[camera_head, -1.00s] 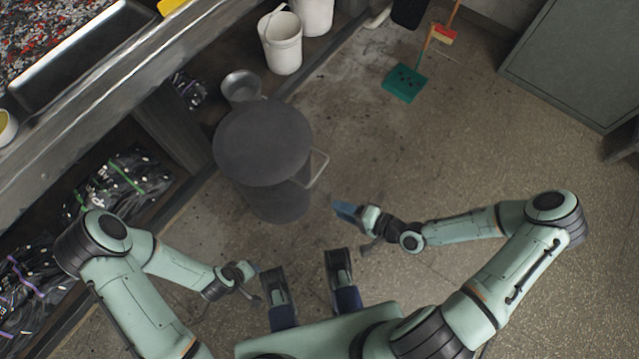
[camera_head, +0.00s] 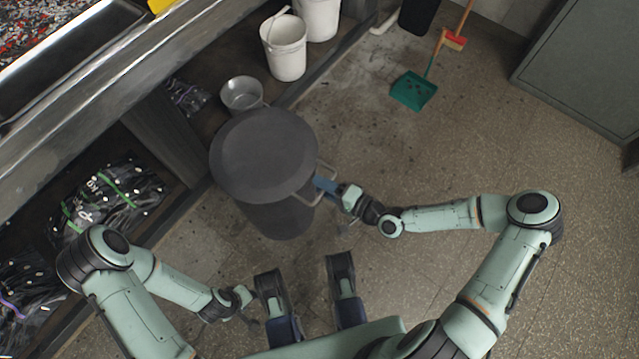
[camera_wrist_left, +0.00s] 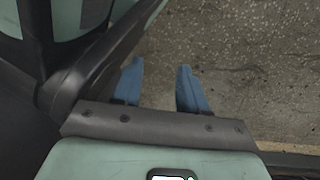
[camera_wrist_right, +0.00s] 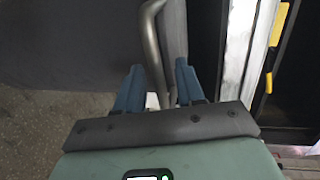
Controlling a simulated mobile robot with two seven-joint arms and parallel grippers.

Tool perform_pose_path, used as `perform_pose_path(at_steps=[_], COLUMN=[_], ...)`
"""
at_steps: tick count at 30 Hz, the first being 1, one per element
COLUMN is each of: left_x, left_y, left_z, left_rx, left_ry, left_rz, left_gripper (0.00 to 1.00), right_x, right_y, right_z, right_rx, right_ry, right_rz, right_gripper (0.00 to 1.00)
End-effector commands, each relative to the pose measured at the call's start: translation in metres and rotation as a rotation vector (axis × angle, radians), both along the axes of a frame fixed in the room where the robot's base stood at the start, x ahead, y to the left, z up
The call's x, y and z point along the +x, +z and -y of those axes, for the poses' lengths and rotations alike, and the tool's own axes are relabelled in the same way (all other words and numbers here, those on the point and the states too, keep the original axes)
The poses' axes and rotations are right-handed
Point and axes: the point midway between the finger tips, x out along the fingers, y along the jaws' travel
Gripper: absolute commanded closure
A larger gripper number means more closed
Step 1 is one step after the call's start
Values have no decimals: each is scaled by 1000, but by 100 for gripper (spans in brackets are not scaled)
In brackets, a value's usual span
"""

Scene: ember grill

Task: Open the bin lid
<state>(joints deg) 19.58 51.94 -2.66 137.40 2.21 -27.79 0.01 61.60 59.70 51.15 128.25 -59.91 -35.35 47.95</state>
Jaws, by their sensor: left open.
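The bin is a dark grey cylinder (camera_head: 275,220) with a round flat lid (camera_head: 262,150), which lies level and closed on it. A metal bar handle (camera_head: 313,204) sticks out from its right side; it also shows in the right wrist view (camera_wrist_right: 150,40). My right gripper (camera_head: 325,186) is at this handle. In the right wrist view its blue fingers (camera_wrist_right: 160,88) are apart, with the handle bar running between them. My left gripper (camera_wrist_left: 161,88) is open and empty over bare floor, low and away from the bin.
A metal counter (camera_head: 110,75) runs along the left, with bagged goods (camera_head: 110,205) beneath it. A metal pot (camera_head: 241,92) and white buckets (camera_head: 285,50) stand behind the bin. A green dustpan (camera_head: 413,90) lies farther back. The floor right of the bin is clear.

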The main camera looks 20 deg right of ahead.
Motion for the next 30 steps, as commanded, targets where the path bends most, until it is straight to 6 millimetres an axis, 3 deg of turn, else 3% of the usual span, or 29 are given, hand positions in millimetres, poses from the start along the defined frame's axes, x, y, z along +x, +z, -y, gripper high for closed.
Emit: perform_pose_path(at_steps=[14, 17, 18, 26, 30], left_x=[-8, -7, -7, -5, 7], left_y=[-5, -4, -4, -2, 7], left_z=[-1, -1, -1, 0, 1], left_rx=[-2, -2, -2, -1, 0], left_ry=[3, 2, 2, 1, -2], left_rz=[-25, -23, -23, -16, 23], left_gripper=[57, 57, 57, 57, 57], right_x=[11, 11, 11, 11, 10], right_y=[-3, -3, -3, -1, 5], right_z=[-10, -10, -10, -10, -10], right_rx=[0, 0, 0, -2, -11], right_ry=[-1, -1, -1, -1, 0], right_rz=[0, 0, 0, -2, -11], right_gripper=[62, 94, 100, 100, 100])
